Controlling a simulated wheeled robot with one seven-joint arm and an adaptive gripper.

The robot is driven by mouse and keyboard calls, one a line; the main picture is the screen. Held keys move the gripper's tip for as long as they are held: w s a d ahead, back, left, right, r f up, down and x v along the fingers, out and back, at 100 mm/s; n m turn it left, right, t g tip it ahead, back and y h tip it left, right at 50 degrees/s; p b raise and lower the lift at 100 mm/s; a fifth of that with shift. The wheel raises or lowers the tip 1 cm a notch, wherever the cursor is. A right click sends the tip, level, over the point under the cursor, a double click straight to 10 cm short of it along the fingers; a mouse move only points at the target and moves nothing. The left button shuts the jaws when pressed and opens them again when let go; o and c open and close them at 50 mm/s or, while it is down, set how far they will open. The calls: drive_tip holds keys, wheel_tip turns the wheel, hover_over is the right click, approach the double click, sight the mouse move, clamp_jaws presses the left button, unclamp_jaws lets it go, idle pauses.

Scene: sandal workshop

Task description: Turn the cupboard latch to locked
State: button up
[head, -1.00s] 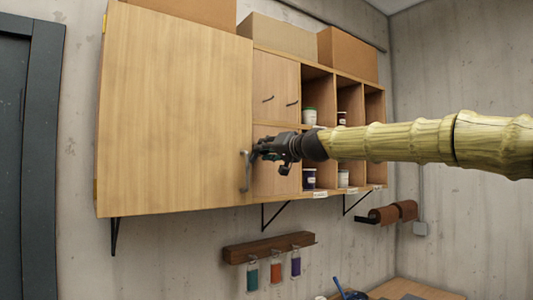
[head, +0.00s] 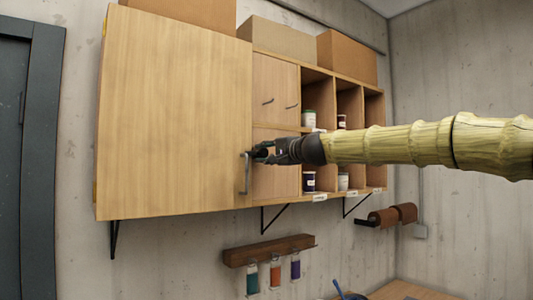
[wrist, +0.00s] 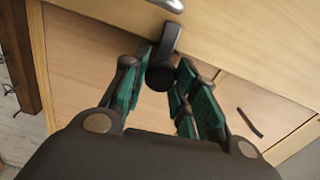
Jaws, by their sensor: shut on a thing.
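The large cupboard door (head: 172,110) is closed flat, with a grey bar handle (head: 246,173) near its lower right edge. The handle's end shows at the top of the wrist view (wrist: 174,4). The latch (wrist: 171,40), a grey lever with a dark round hub, sits at the door's edge in the wrist view. My gripper (head: 260,152) is at this edge, just right of the handle. In the wrist view, its green-padded fingers (wrist: 164,64) are on either side of the latch and shut on it. In the head view my gripper hides the latch.
Small closed doors (head: 275,90) and open shelves with pots (head: 309,119) are right of the door. Boxes (head: 347,54) stand on top. A wooden rack (head: 268,249) with coloured bottles hangs below.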

drive_tip(key=shift+m, duration=0.6)
drive_tip(key=o, duration=1)
drive_tip(key=shift+d, duration=0.1)
drive_tip(key=v, duration=1.2)
